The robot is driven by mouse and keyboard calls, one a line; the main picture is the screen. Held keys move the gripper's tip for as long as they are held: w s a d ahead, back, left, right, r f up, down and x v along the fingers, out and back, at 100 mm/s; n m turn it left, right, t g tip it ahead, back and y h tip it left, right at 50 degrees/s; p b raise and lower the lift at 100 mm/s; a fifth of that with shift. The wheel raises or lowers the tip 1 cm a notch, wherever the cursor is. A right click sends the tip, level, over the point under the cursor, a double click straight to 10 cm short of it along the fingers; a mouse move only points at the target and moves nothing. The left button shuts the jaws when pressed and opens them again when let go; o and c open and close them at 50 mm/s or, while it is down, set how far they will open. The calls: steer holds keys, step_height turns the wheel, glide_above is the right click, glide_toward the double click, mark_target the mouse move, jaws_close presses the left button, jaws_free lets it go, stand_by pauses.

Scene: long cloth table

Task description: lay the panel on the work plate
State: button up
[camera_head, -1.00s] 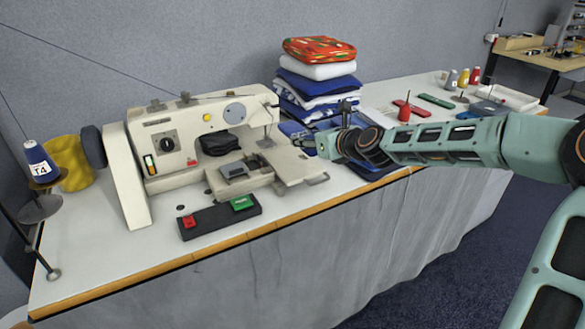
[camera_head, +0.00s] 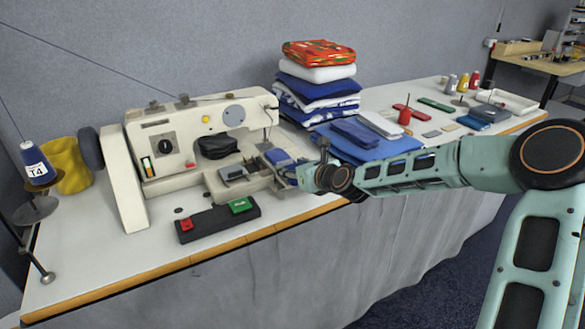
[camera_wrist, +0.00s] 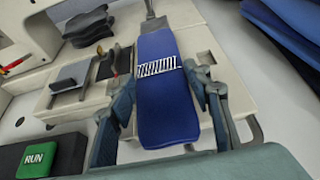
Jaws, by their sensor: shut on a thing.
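The panel (camera_wrist: 160,115) is a long blue piece with a white striped patch. In the wrist view it lies between the two fingers of my gripper (camera_wrist: 168,95), which is shut on it. Its far end reaches the metal presser part of the sewing machine. The panel (camera_head: 278,157) also shows in the head view, just left of my gripper (camera_head: 298,172). The cream work plate (camera_wrist: 203,45) is beneath the panel and partly hidden by it. I cannot tell whether the panel touches the plate.
The sewing machine (camera_head: 185,135) stands at left, with a control box (camera_head: 215,222) bearing red and green buttons in front. A folded cloth stack (camera_head: 318,85) stands behind. Blue cloth (camera_head: 365,155) carrying blue and white pieces lies right of my gripper. Small tools and spools are farther right.

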steer(key=o, duration=1.2)
steer(key=shift+f, duration=0.15)
steer(key=shift+c, duration=0.2)
steer(key=shift+r, duration=0.25)
steer(key=p+v, duration=0.2)
steer(key=v, duration=1)
steer(key=shift+f, duration=0.1)
